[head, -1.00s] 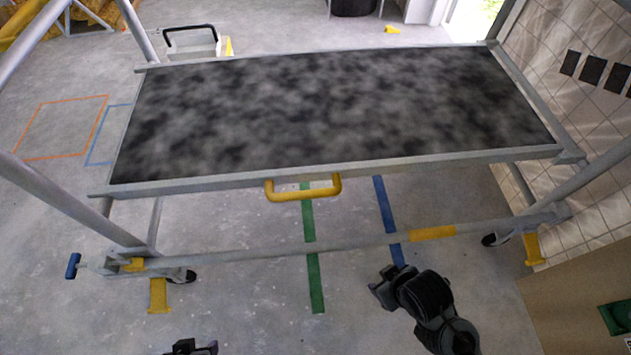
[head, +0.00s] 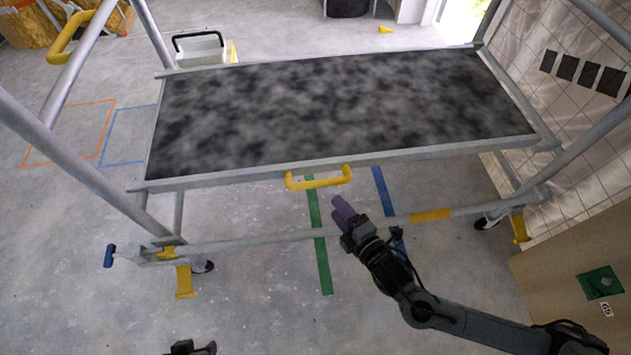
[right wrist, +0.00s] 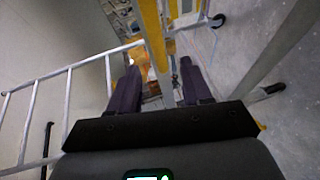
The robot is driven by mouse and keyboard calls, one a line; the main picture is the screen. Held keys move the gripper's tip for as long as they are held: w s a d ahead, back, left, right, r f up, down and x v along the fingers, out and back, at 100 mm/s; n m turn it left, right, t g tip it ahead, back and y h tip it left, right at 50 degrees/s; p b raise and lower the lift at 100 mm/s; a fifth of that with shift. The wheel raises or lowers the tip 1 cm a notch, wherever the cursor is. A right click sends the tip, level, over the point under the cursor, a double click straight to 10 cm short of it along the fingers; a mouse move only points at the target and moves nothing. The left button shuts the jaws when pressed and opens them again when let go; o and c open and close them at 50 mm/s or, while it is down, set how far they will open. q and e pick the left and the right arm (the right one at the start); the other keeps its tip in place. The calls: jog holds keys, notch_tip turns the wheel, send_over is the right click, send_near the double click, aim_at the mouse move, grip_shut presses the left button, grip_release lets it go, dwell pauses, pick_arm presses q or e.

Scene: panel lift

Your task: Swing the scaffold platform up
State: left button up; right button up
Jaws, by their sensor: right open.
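The scaffold platform (head: 330,108), a dark mottled panel in a grey metal frame, lies roughly level between the scaffold's side posts. A yellow handle (head: 319,180) is fixed to its near edge. My right gripper (head: 342,208) is just below and to the right of the handle, apart from it in the head view. In the right wrist view its two dark purple fingers (right wrist: 153,88) are spread, with nothing held between them. My left gripper (head: 192,348) shows only in part at the bottom edge; its jaws are not clear.
A lower grey rail with a yellow sleeve (head: 431,215) runs across behind my right arm. Scaffold posts stand at both sides. A tiled wall (head: 575,90) and a wooden panel with a green plate (head: 600,282) are at the right. The floor in front is clear.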

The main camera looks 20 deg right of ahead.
aim_at(321, 186)
jog(key=b+x, duration=0.5)
jog(key=x, duration=0.4)
jog(key=shift+w+r, duration=0.1)
jog(key=shift+w, duration=0.55)
jog(key=shift+w+a, duration=0.2)
jog(key=shift+w, duration=0.05)
grip_shut()
